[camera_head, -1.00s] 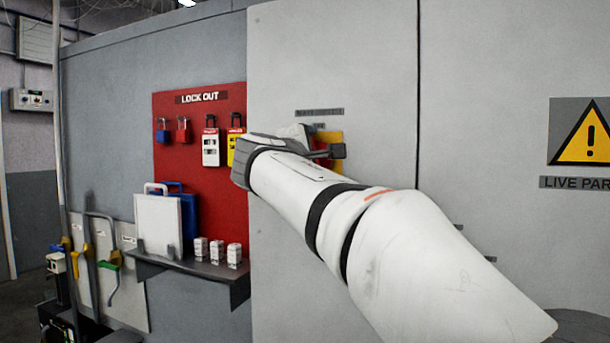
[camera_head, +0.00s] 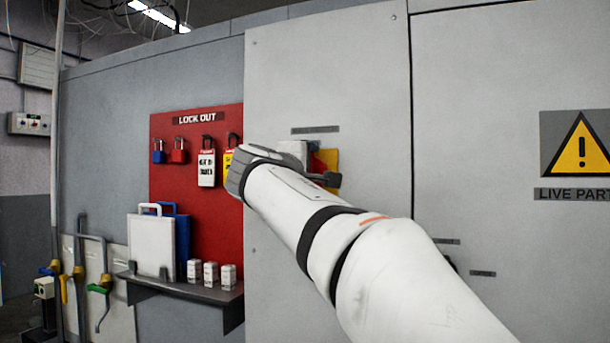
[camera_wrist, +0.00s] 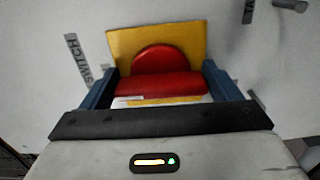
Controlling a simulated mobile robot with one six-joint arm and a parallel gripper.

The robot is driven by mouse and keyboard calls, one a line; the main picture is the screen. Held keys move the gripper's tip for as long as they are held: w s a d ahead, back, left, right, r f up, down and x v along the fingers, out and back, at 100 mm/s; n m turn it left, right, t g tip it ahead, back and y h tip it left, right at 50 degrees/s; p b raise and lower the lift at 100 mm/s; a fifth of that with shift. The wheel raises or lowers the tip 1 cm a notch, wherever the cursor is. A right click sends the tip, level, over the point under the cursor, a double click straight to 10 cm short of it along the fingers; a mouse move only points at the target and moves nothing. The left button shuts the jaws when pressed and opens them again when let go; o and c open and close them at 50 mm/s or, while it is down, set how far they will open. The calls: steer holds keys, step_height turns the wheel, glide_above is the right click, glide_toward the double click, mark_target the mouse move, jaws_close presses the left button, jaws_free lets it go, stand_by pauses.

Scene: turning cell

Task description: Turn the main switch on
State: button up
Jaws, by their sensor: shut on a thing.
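The main switch is a red rotary handle (camera_wrist: 160,85) with a round red base on a yellow plate (camera_wrist: 185,40), mounted on the grey cabinet. In the wrist view my gripper (camera_wrist: 160,90) has one blue finger on each side of the red handle and is shut on it. The wrist view is tilted, so the handle's true angle is hard to tell. In the head view my gripper (camera_head: 318,165) is at the switch, and my arm hides most of it. Part of the yellow plate (camera_head: 333,158) shows behind the gripper.
A red lockout board (camera_head: 190,130) with padlocks and tags hangs left of the switch. Below it a shelf (camera_head: 190,292) holds small white boxes and panels. A yellow warning sign (camera_head: 580,145) is on the right. The cabinet face (camera_head: 365,90) around the switch is mostly clear.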

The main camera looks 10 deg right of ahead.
steer(key=o, duration=0.9)
steer(key=shift+w+r, duration=0.1)
steer(key=shift+c, duration=0.2)
steer(key=shift+a, duration=0.1)
steer(key=v, duration=0.7)
steer(key=shift+s+b, duration=0.35)
steer(key=shift+b, duration=0.05)
steer(key=shift+a, duration=0.15)
